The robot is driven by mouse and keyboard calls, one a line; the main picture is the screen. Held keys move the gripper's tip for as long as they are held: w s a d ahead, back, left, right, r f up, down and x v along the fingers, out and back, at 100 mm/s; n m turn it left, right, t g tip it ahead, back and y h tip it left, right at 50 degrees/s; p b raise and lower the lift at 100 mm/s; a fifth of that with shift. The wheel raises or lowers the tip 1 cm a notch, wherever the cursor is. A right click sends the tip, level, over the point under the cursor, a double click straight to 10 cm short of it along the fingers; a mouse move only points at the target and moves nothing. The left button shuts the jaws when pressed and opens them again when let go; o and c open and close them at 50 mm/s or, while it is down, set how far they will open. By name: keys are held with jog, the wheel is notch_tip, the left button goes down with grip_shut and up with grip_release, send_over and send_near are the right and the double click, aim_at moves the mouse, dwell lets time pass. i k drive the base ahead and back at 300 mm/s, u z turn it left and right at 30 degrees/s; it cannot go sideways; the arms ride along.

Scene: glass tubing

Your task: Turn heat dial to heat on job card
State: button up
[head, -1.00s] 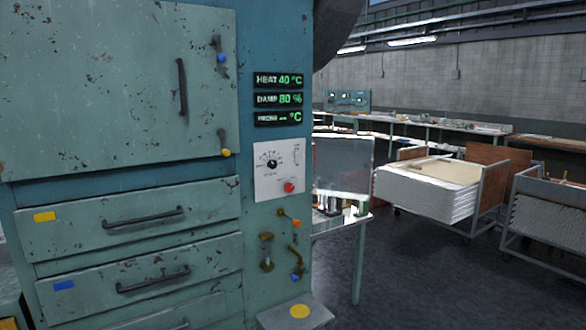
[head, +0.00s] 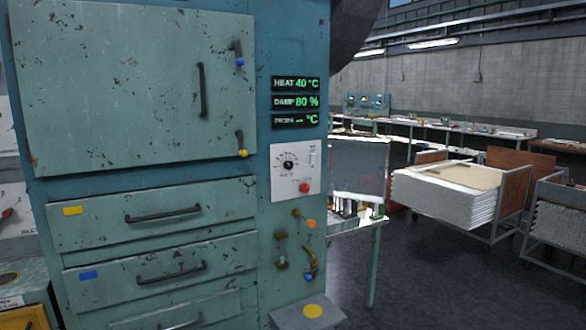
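The heat dial (head: 289,162) is a small black knob with a scale around it. It sits on a white panel (head: 284,185) on the right part of the teal cabinet front. A red button (head: 305,188) is below it on the same panel. The display (head: 296,84) above reads HEAT 40 °C; the one under it (head: 296,102) reads DAMP 80 %. The third display (head: 296,121) shows dashes and °C. The dial's exact pointer setting is too small to read. No job card can be made out. My gripper is not in view.
The cabinet (head: 150,90) has a large door with latches and several drawers (head: 155,214). Valves with orange and blue knobs (head: 309,250) sit below the panel, above a ledge with a yellow disc (head: 312,311). Carts with stacked sheets (head: 450,190) stand right; dark floor (head: 440,290) lies clear before them.

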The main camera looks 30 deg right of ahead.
aim_at(288, 165)
jog(key=u, duration=0.05)
jog(key=i, duration=0.9)
